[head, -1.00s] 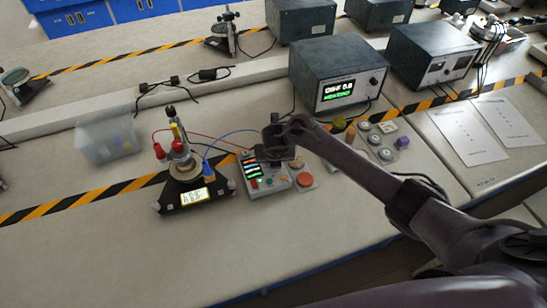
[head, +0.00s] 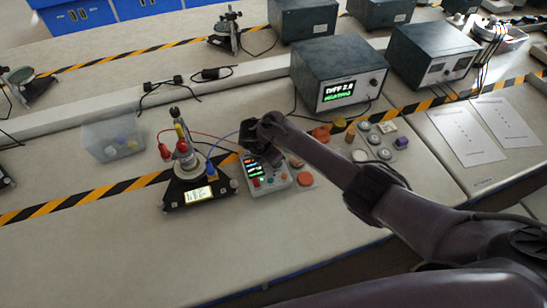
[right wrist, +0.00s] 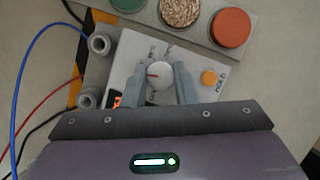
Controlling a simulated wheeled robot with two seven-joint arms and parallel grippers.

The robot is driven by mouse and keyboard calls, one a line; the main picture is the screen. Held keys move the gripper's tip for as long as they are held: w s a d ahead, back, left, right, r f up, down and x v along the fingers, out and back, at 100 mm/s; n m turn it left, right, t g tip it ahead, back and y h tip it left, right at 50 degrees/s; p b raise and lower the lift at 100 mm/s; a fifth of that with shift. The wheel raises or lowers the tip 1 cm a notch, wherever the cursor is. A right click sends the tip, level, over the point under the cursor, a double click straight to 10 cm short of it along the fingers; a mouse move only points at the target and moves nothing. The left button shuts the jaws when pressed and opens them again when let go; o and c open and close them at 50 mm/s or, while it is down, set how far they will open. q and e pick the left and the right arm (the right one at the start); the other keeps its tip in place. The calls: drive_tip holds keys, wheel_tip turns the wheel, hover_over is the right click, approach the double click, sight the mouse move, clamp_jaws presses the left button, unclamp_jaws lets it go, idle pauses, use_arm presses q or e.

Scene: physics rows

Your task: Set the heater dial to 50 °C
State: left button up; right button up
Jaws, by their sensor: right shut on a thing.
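The heater dial (right wrist: 159,74) is a small white round knob with a red pointer line on a light panel, seen in the right wrist view. My right gripper (right wrist: 159,84) is shut on it, one grey finger on each side. In the head view my right gripper (head: 262,140) is over the back of the grey heater control box (head: 283,182) and hides the dial. The box shows lit red and green readouts, too small to read. The dial's scale marks are too blurred to read. My left gripper is not in view.
A black triangular stand (head: 200,197) with a lit display and plugged cables is left of the box. An instrument (head: 337,92) behind appears to read DIFF 2.8. An orange button (right wrist: 209,77) is beside the dial. A clear bin (head: 113,138) stands farther left.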

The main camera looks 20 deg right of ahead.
sight(265, 169)
drive_tip(key=shift+m+g, duration=0.4)
drive_tip(key=shift+m, duration=0.7)
drive_tip(key=o, duration=1)
drive_tip(key=v, duration=0.7)
drive_tip(key=shift+a+r, duration=0.3)
drive_tip(key=shift+r, duration=0.05)
